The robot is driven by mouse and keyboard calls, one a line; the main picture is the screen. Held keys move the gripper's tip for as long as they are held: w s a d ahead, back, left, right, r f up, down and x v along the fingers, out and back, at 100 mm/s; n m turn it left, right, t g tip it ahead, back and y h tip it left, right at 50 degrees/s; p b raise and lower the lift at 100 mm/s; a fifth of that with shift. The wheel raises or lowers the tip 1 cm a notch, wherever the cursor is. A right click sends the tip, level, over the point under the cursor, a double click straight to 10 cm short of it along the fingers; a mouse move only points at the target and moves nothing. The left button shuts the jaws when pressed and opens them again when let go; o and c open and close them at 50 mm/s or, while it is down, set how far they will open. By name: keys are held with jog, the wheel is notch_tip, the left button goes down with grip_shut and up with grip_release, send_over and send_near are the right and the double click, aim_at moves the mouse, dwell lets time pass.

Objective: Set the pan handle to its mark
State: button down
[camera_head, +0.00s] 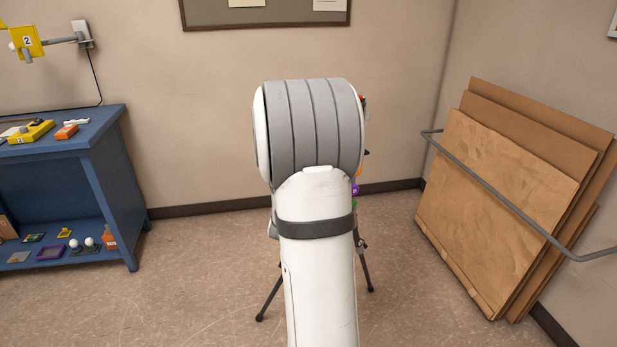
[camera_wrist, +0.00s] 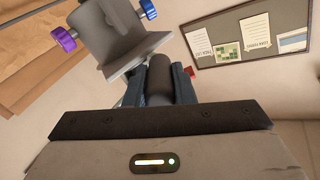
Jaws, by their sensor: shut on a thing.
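A tripod (camera_head: 367,273) stands on the floor, mostly hidden behind my arm in the head view; two dark legs and a few coloured parts show. In the wrist view its grey head (camera_wrist: 112,32) is close by, with a purple knob (camera_wrist: 63,39) on the left and a blue knob (camera_wrist: 148,8) at the top. The dark, round pan handle (camera_wrist: 158,85) lies between the fingers of my gripper (camera_wrist: 159,80), which is shut on it. My gripper is hidden in the head view. I cannot make out the handle's mark.
A blue workbench (camera_head: 105,140) with small items stands at the left. Brown boards (camera_head: 500,190) lean on the right wall behind a grey rail (camera_head: 500,200). A notice board (camera_wrist: 248,42) hangs on the back wall. Floor beside the tripod is clear.

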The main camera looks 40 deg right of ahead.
jog(key=c, duration=1.2)
grip_release()
jog(key=shift+c, duration=0.2)
jog(key=shift+a, duration=0.1)
jog(key=v, duration=0.7)
jog(key=shift+s+a+b, duration=0.25)
jog(key=shift+b, duration=0.05)
